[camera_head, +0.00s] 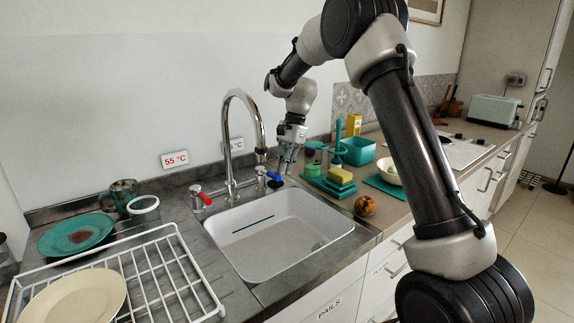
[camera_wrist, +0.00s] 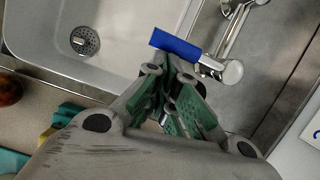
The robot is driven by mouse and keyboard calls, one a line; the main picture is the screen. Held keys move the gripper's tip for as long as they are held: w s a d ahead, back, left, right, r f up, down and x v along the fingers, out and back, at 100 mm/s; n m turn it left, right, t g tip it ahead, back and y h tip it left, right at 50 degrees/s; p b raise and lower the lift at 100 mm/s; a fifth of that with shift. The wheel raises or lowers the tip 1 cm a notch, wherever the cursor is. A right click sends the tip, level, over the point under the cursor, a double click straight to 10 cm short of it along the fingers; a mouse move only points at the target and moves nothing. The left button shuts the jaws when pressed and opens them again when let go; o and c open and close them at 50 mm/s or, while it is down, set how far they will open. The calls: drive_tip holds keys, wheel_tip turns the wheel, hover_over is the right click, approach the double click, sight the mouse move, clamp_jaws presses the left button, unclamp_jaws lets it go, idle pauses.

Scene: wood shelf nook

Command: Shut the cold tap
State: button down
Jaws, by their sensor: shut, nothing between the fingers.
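The cold tap has a blue lever (camera_head: 274,179) on a chrome body, right of the tall chrome spout (camera_head: 231,140). In the wrist view the blue lever (camera_wrist: 175,44) lies just beyond my fingertips, angled over the sink's edge. My gripper (camera_head: 287,168) is shut and empty, pointing down close to the blue lever. In the wrist view my gripper (camera_wrist: 168,72) has its green-padded fingers together; I cannot tell whether they touch the lever. The hot tap's red lever (camera_head: 204,198) is left of the spout. No water stream is visible.
The white sink basin (camera_head: 225,258) lies in front of the taps. A white dish rack (camera_head: 165,270) and a teal plate (camera_head: 58,236) are at left. A yellow sponge (camera_head: 340,175), green containers and a brown-orange round fruit (camera_head: 365,205) stand right of the sink.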

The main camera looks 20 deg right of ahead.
drive_tip(key=w+d+r+n, duration=0.2)
drive_tip(key=w+d+r, duration=0.1)
drive_tip(key=r, duration=0.8)
drive_tip(key=s+d+f+n+h, duration=0.1)
drive_tip(key=s+d+f+n, duration=0.2)
drive_tip(key=s+f+n, duration=0.15)
drive_tip(key=s+d+r+n+t, duration=0.1)
drive_tip(key=s+d+n+t, duration=0.1)
drive_tip(key=s, duration=1)
drive_tip(key=s+d+r+n+t+h, duration=0.1)
drive_tip(key=s+d, duration=0.3)
drive_tip(key=s, duration=0.8)
drive_tip(key=s+d+r+n+t+h, duration=0.1)
drive_tip(key=s+d+r+n+t, duration=0.1)
drive_tip(key=s, duration=1)
drive_tip(key=shift+d+r+n+t, duration=0.4)
drive_tip(key=shift+d+r, duration=0.25)
drive_tip(key=shift+d, duration=0.3)
